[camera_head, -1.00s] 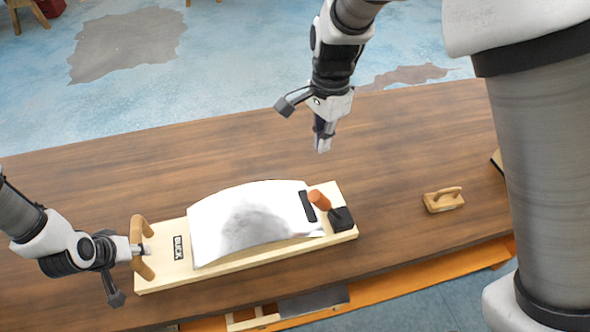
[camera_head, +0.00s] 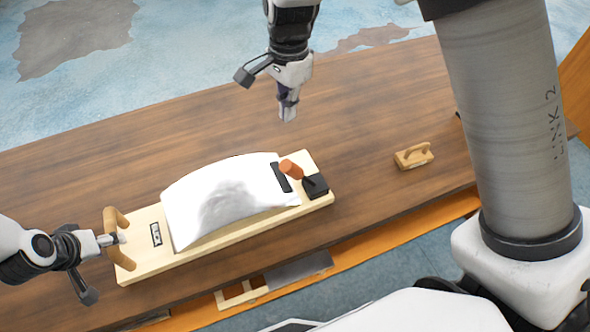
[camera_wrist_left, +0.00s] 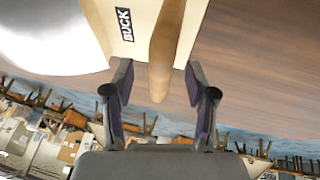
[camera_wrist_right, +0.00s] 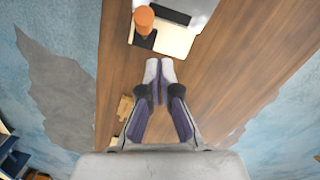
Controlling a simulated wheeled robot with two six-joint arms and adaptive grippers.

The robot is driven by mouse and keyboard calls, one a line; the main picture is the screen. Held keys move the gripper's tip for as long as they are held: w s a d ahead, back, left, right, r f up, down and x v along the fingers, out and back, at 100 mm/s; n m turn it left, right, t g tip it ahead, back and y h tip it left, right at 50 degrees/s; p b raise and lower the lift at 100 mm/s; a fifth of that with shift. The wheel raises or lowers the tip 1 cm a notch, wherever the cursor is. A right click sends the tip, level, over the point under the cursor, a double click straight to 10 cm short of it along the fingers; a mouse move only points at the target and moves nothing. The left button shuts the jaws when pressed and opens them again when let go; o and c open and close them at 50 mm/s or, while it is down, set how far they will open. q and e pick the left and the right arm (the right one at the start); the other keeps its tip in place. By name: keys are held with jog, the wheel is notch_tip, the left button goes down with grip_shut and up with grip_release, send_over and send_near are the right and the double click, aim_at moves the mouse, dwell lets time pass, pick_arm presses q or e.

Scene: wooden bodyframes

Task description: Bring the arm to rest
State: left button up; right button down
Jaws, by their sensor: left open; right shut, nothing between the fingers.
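My left gripper (camera_head: 116,239) is at the wooden handle (camera_head: 110,222) on the left end of a pale wooden board. In the left wrist view its open fingers (camera_wrist_left: 160,95) stand on either side of that handle (camera_wrist_left: 166,50), with a gap visible on both sides. My right gripper (camera_head: 288,112) is in the air above the far part of the table, behind the board. In the right wrist view its fingertips (camera_wrist_right: 158,68) are together with nothing between them, short of the board's orange knob (camera_wrist_right: 144,18).
The board (camera_head: 150,264) carries a curved white sheet (camera_head: 215,200), an orange knob (camera_head: 290,168) and a black block (camera_head: 315,185). A small wooden handled block (camera_head: 413,156) sits to the right on the brown table (camera_head: 370,110). The table between board and small block is clear.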

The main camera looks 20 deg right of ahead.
pick_arm(q)
jog(key=v, duration=0.9)
jog(key=shift+f, duration=0.1)
